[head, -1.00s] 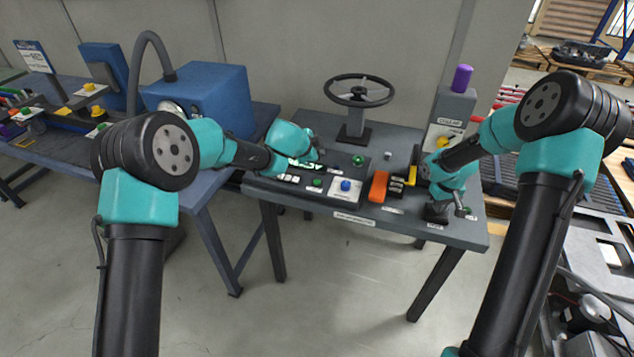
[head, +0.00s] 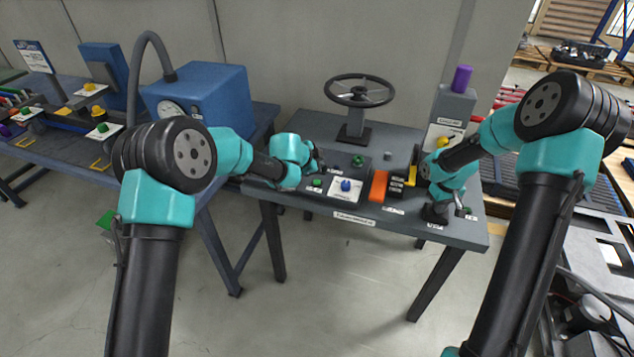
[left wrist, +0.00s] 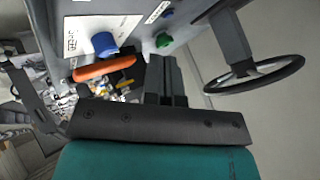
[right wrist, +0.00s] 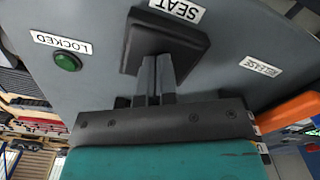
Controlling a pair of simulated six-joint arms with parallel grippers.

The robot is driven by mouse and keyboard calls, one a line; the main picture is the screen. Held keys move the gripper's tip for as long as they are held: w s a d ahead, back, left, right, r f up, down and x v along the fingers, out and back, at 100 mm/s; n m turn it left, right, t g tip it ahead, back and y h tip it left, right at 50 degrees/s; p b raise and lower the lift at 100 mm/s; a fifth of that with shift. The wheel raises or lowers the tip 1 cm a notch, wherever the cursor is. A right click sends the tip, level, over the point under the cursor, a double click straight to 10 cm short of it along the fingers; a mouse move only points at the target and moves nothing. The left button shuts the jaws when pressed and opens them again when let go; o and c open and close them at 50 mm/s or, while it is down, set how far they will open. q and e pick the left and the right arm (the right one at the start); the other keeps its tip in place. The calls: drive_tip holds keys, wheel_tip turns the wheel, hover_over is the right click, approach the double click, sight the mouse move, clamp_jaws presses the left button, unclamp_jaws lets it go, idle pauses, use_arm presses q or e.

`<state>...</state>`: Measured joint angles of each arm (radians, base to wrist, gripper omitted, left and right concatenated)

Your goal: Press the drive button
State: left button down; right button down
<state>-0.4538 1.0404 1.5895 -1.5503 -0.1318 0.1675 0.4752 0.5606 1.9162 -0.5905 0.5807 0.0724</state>
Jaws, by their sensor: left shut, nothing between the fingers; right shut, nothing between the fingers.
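I cannot read which is labelled drive. My left gripper (head: 322,168) is shut and empty, low over the panel between the two green buttons. In the left wrist view its shut fingers (left wrist: 165,75) point towards a green button (left wrist: 163,41), with the blue button (left wrist: 103,43) to the left. My right gripper (right wrist: 155,80) is shut and empty over a black block labelled SEAT (right wrist: 165,42).
An orange handle (head: 379,186) stands right of the blue button. A steering wheel (head: 359,91) rises behind the panel. A post with a purple top (head: 461,78) stands at the back right. A blue machine (head: 205,98) sits on the bench to the left.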

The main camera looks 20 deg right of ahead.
sight(318, 182)
use_arm(q)
drive_tip(key=shift+f, duration=2.35)
drive_tip(key=shift+f, duration=0.85)
idle(1.0)
drive_tip(key=shift+r, duration=0.15)
idle(0.3)
drive_tip(key=shift+r, duration=0.7)
drive_tip(key=shift+r, duration=2.5)
use_arm(e)
wheel_tip(318, 182, up, 8)
